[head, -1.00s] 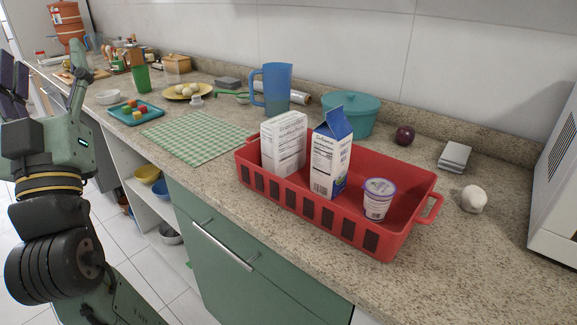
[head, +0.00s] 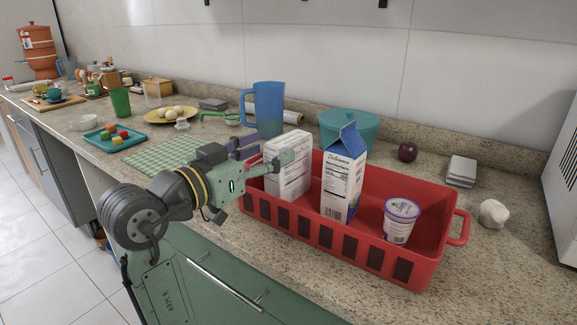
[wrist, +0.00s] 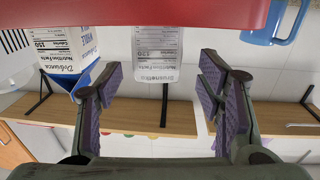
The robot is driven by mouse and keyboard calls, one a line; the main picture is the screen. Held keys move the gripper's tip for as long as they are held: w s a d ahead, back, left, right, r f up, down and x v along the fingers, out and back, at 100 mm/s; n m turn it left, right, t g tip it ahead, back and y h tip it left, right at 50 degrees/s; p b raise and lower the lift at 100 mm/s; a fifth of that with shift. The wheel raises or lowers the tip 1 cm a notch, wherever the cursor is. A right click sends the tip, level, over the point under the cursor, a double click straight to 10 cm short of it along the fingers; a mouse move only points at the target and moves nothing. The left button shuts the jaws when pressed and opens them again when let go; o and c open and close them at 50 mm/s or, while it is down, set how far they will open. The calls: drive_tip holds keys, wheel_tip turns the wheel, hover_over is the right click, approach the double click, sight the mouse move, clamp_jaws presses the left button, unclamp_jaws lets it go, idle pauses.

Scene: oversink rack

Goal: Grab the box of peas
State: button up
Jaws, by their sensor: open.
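A white box with printed nutrition text (head: 292,182) stands upright at the left end of the red basket (head: 345,247). It is the only box-shaped pack there, but no word "peas" is legible. My gripper (head: 266,154) is at the box's left side in the head view, with one finger overlapping the box's upper part in the picture. In the wrist view, which looks upside down, my gripper (wrist: 161,78) is open and empty. The box (wrist: 158,50) shows ahead, between the fingers in the picture. I cannot tell whether a finger touches it.
A blue and white milk carton (head: 342,180) stands just right of the box, and a tub (head: 400,222) farther right. The basket wall rises in front. A blue pitcher (head: 268,108) and a teal pot (head: 349,127) stand behind. A green checked cloth (head: 165,158) lies left.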

sight(283, 140)
drive_tip(key=p+x, duration=0.1)
drive_tip(key=x, duration=0.3)
drive_tip(key=shift+w+d, duration=0.2)
drive_tip(key=shift+d, duration=0.1)
clamp_jaws()
idle(0.6)
